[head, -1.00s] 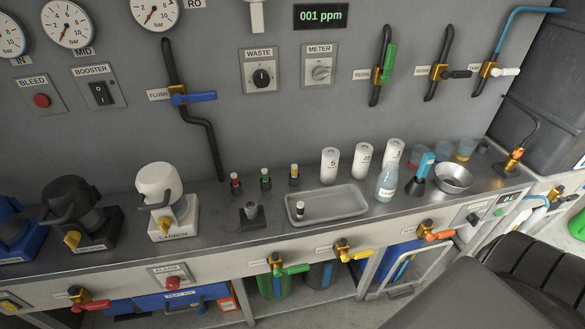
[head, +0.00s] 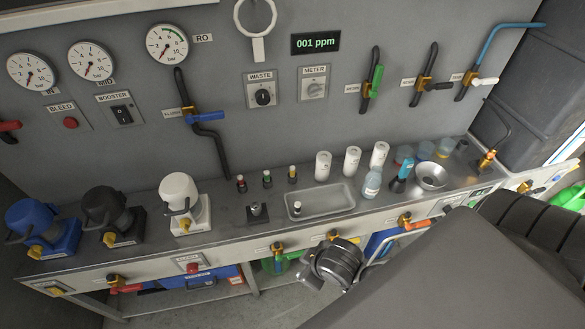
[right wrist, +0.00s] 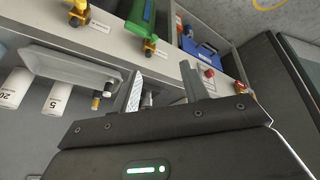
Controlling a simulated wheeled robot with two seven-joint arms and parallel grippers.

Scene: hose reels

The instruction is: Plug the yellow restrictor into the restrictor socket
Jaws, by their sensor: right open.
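The yellow-topped restrictor (head: 292,175) stands upright on the bench at the right end of a row with a green-topped and a red-topped one. A dark square block with a grey upright fitting (head: 258,212), possibly the restrictor socket, sits in front of the row; its label is unreadable. In the right wrist view, a small yellow-topped piece (right wrist: 97,102) shows beside the tray, left of the fingers. My right gripper (right wrist: 161,73) is open with nothing clearly held; a small grey fitting shows beyond its fingers. In the head view my right wrist is before the bench front. My left gripper is out of view.
A shallow tray (head: 340,202) holding a small dark piece lies right of the block. Filter housings (head: 180,193) stand left. Valve handles (head: 279,249) protrude from the bench front.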

